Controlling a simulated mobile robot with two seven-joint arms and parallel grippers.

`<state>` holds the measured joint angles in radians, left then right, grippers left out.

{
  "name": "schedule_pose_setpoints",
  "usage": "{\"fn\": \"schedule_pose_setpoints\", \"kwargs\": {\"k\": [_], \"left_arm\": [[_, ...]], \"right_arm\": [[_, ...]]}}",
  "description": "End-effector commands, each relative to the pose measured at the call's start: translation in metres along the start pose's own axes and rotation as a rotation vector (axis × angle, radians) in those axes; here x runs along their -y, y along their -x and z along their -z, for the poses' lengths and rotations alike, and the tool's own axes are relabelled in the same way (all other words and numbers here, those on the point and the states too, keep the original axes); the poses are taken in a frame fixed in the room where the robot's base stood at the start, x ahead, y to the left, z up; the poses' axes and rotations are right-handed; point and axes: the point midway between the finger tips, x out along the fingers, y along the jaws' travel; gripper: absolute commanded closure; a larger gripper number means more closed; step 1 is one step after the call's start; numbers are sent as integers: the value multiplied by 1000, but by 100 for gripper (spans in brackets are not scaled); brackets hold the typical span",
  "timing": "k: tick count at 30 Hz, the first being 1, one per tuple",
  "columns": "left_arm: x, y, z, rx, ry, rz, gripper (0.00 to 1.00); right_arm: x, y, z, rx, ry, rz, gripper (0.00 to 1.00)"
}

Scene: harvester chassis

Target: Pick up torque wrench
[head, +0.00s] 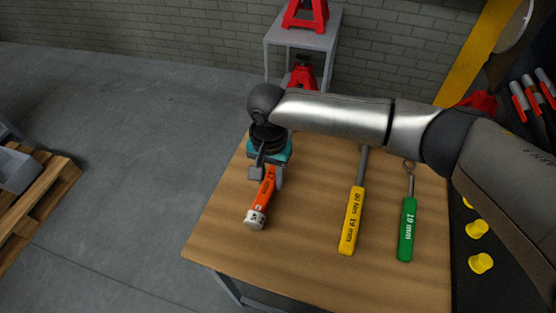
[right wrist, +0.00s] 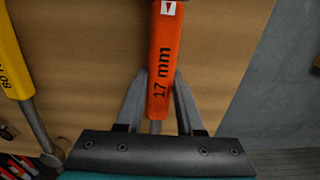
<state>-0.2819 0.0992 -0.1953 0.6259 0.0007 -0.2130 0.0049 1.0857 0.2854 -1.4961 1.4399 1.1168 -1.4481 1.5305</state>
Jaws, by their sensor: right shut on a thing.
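An orange wrench (head: 264,191) with a white end cap lies at the left part of the wooden table, marked "17 mm" in the right wrist view (right wrist: 161,60). My right gripper (head: 268,178) comes down over it from above and is shut on its orange handle, with one finger on each side. The gripper hides the wrench's far end in the head view. I cannot tell whether the wrench touches the table. My left gripper is not in view.
The wooden table (head: 310,260) is bare around the tools. Yellow cups (head: 481,263) and red-handled tools (head: 521,100) are along the right side. A grey stand with red jacks (head: 305,15) is behind the table. A wooden pallet (head: 40,205) is on the floor at left.

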Motion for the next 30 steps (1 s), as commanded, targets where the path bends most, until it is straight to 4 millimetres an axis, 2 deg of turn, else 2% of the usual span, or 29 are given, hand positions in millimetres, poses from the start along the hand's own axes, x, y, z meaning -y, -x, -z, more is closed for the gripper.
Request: {"fn": "schedule_pose_setpoints", "kwargs": {"k": [20, 30], "left_arm": [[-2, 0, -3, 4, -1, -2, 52], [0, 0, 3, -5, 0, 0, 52]], "right_arm": [[0, 0, 0, 0, -1, -1, 100], [0, 1, 1, -2, -1, 1, 100]]}}
